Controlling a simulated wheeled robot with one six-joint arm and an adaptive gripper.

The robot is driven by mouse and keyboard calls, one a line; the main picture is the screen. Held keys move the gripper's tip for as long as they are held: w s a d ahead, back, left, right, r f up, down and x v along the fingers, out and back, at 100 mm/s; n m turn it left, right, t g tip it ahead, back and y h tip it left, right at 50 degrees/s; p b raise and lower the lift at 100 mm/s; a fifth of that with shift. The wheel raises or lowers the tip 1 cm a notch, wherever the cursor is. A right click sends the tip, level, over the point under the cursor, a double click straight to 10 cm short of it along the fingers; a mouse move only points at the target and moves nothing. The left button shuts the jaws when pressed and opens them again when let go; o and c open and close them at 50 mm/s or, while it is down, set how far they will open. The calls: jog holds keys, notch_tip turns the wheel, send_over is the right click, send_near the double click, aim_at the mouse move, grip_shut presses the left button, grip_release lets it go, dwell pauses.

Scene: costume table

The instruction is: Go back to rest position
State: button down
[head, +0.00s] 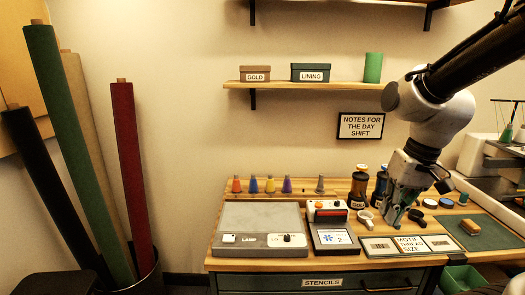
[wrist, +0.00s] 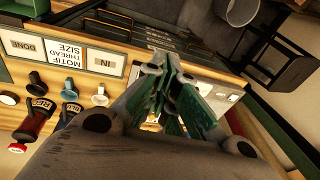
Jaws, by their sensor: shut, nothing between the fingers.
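My gripper (head: 391,222) hangs with its fingers downward over the right part of the wooden costume table (head: 230,187). It is close to the tray with the motif and thread size sign (head: 410,245); I cannot tell whether it touches anything there. In the wrist view my gripper (wrist: 172,75) shows its green-padded fingers drawn together, with nothing seen held. My arm reaches in from the upper right of the head view.
A light pad unit (head: 260,217) and a small device with a blue display (head: 334,238) stand left of the gripper. Dark bottles (head: 358,190) stand behind it. A green mat (head: 478,233) lies right, near a sewing machine (head: 475,160). Fabric rolls (head: 128,150) stand left.

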jog(key=s+d+r+t+h, duration=0.1)
jog(key=s+d+r+t, duration=0.2)
jog(key=s+d+r, duration=0.4)
jog(key=shift+s+d+r+h, duration=0.15)
jog(key=shift+s+d+h, duration=0.25)
jog(key=shift+s, duration=0.3)
dwell(1.9)
